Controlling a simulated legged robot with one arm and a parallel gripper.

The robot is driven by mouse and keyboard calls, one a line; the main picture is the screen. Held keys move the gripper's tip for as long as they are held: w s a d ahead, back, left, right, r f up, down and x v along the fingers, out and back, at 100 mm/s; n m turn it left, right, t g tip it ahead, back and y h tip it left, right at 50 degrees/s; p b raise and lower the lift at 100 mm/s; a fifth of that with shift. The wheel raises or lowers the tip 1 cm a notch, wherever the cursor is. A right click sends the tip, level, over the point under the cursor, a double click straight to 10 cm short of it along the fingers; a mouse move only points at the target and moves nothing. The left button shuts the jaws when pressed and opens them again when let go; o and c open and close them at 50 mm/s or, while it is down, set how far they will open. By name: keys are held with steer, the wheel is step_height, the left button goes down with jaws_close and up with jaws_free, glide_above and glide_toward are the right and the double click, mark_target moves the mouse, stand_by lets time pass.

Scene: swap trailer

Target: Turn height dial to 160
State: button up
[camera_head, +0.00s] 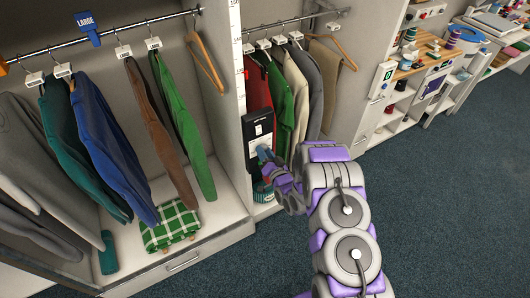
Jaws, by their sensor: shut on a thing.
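A black panel (258,126) with a white label is mounted on the front of the divider between two clothes bays. A white height scale (236,45) with printed numbers runs up the divider above it. My gripper (265,157) is at the panel's lower right, shut on a small blue part there that looks like the height dial. The arm and fingers cover most of this part, so its marks and the value it points to cannot be read.
Clothes hang on rails in the left bay (110,40) and behind the panel to the right. A folded green plaid cloth (170,226) lies on the left bay's base. Shelves with small items (410,60) stand at the right. The dark carpet (440,210) is clear.

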steer(key=shift+m, duration=1.2)
steer(key=o, duration=1.1)
steer(key=shift+w, duration=0.15)
steer(key=shift+c, duration=0.2)
steer(key=v, duration=1.7)
steer(key=shift+s+d+b, duration=0.15)
steer(key=shift+s+b, duration=0.05)
steer(key=shift+b, duration=0.1)
steer(key=shift+r, duration=0.15)
